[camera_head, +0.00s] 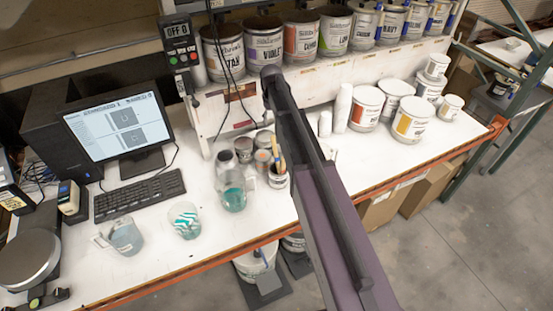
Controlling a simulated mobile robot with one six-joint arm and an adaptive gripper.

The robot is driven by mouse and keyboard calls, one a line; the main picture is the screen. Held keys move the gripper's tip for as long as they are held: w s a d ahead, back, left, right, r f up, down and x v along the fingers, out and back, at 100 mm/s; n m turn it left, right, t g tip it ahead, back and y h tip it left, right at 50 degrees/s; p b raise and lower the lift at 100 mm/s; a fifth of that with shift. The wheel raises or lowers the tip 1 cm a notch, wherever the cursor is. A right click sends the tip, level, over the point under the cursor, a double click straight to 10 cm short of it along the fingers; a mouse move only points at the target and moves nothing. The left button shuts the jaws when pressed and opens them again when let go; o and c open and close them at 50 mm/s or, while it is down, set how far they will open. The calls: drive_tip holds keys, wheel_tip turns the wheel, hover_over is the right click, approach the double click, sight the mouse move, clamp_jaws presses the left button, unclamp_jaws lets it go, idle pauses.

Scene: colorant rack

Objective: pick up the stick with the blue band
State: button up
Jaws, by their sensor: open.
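Several thin sticks (282,161) stand in a small labelled can (278,181) on the white bench, just left of my arm. One looks yellow-tan and one shows a dark blue part near its upper end. They are too small for me to be sure which has the blue band. My arm reaches from the lower right up across the bench, and its dark far end lies in front of the paint cans at the back. I cannot make out my gripper or its fingers, so its place relative to the sticks does not show.
Small jars (244,149) and a teal-stained beaker (232,190) crowd the can's left side. A patterned cup (185,220) and a grey jug (122,236) stand farther left, near the keyboard (138,195). Paint cans (367,107) stand to the right. The right front bench is mostly clear.

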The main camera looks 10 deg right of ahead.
sight(274, 142)
drive_tip(key=shift+f, duration=0.1)
wheel_tip(274, 142, down, 8)
drive_tip(key=b, duration=0.8)
drive_tip(key=shift+d+f+b, duration=0.1)
drive_tip(key=shift+f+b, duration=0.15)
drive_tip(key=shift+b, duration=0.1)
drive_tip(key=shift+f, duration=0.1)
drive_tip(key=shift+s+d+f+b, duration=0.1)
drive_tip(key=shift+s+f+b, duration=0.05)
drive_tip(key=shift+f+b, duration=2.4)
drive_tip(key=shift+r, duration=0.1)
clamp_jaws()
